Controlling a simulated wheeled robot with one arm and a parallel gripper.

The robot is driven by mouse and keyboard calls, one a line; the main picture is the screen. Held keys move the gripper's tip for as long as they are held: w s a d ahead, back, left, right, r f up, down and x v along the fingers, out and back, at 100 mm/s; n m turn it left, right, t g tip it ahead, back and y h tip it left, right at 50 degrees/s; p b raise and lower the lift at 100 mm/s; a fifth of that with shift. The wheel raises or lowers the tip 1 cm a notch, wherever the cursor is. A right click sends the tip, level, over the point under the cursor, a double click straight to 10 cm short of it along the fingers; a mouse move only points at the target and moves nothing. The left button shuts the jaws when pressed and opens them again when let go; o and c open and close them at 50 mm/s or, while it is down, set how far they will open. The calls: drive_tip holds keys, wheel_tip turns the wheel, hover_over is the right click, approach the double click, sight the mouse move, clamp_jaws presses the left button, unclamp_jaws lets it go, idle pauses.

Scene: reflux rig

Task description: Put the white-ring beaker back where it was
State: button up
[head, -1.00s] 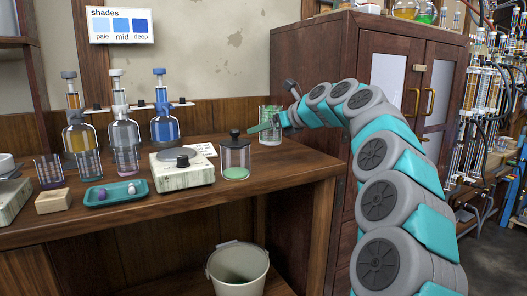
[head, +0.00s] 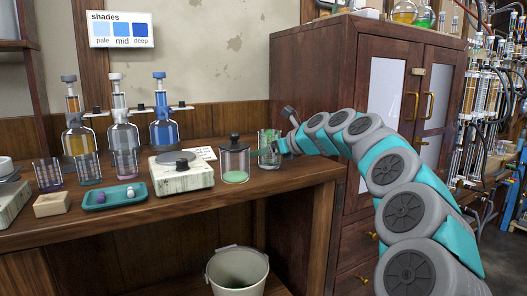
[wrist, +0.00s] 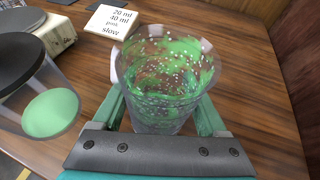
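My gripper (wrist: 160,115) has its teal fingers on both sides of a clear glass beaker (wrist: 165,75) with swirling green, white-speckled contents. Whitish patches show around its rim; I cannot tell if they form a ring. In the head view the beaker (head: 266,150) stands upright at or just above the right end of the bench, with my gripper (head: 280,146) at its right side. I cannot tell if its base touches the wood. Several other beakers stand at the left, including a purplish one (head: 47,174); no white ring is clear on them.
A lidded jar with green contents (head: 235,163) stands close left of the held beaker. A hot plate (head: 182,178), a card (wrist: 112,22), a teal tray (head: 98,201) and a wooden block (head: 52,205) share the bench. A cabinet (head: 312,95) rises at the right. A bucket (head: 237,270) is below.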

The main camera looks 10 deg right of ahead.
drive_tip(key=o, duration=0.4)
drive_tip(key=shift+c, duration=0.2)
drive_tip(key=shift+r, duration=0.15)
drive_tip(key=v, duration=1.2)
